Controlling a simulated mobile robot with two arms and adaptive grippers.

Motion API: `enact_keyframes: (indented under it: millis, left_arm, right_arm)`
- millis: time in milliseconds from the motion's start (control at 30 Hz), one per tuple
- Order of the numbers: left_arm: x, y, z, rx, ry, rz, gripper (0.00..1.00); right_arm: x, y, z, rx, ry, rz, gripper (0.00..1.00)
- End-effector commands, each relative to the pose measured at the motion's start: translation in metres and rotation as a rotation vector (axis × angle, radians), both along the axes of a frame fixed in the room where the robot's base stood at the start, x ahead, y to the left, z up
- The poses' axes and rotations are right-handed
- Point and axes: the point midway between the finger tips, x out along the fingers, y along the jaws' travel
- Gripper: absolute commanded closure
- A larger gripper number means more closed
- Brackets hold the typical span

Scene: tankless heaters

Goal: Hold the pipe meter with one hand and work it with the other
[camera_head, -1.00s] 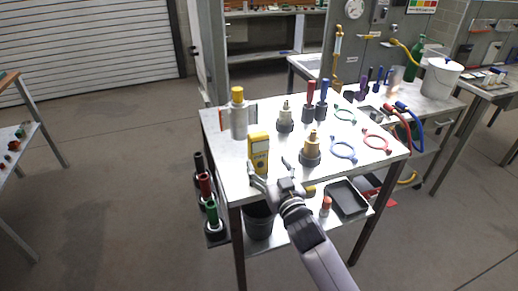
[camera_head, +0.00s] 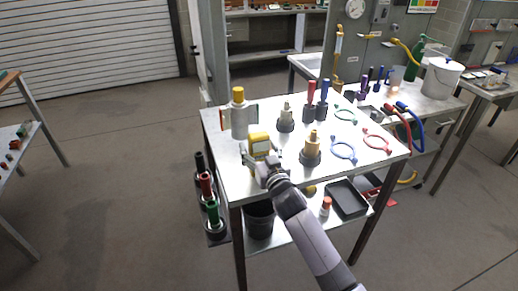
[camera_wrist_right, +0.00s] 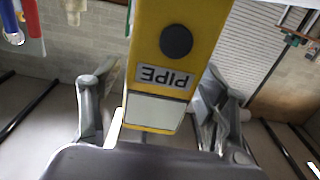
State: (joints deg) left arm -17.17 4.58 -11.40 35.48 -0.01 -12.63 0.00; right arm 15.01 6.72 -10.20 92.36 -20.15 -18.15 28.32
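The pipe meter (camera_head: 259,139) is a yellow upright box near the front left of the metal table. In the right wrist view the meter (camera_wrist_right: 178,72) fills the middle, with a dark round knob, a label reading PIPE upside down and a pale panel. My right gripper (camera_head: 262,158) is in front of the meter and hides its lower part. In the wrist view its fingers (camera_wrist_right: 152,95) stand apart, one on each side of the meter, with a gap visible on the left side. My left gripper is not in view.
On the table (camera_head: 229,178), a white bottle (camera_head: 239,118) with a yellow cap stands behind the meter. A brass-coloured fitting (camera_head: 311,148) stands to its right, with coloured rings farther right. A black tray (camera_head: 347,198) lies on the lower shelf.

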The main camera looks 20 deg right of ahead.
Motion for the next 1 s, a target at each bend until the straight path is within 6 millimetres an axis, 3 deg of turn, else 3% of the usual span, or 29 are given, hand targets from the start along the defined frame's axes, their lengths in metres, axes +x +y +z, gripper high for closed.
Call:
enact_keyframes:
  millis: [767,1000]
  left_arm:
    - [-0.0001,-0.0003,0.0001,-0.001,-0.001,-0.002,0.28]
    - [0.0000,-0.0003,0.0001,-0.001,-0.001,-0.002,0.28]
  right_arm:
    - [-0.0003,-0.0002,-0.0001,0.000,0.000,0.000,0.86]
    - [-0.0003,-0.0002,-0.0002,-0.001,0.000,0.000,0.86]
